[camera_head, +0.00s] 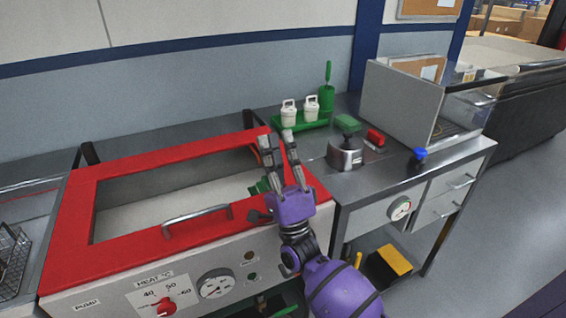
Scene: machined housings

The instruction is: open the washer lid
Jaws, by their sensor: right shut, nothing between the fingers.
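The washer (115,285) stands at the left with a light front panel. Its red-framed lid (75,225) lies down over the top, with a large window showing a pale interior. A grey bar handle (197,217) is on the lid's front edge. My right gripper (277,140), with a purple wrist, is over the lid's right end, to the right of the handle and apart from it. The gripper hides part of the lid's right side. My left gripper is not in view.
A steel bench (385,185) adjoins on the right, bearing a green tray (300,123) with two white bottles, a round metal pot (345,155) and a blue knob (420,154). A wire basket (12,265) is at far left. The washer front has a red dial (163,306) and gauge (216,284).

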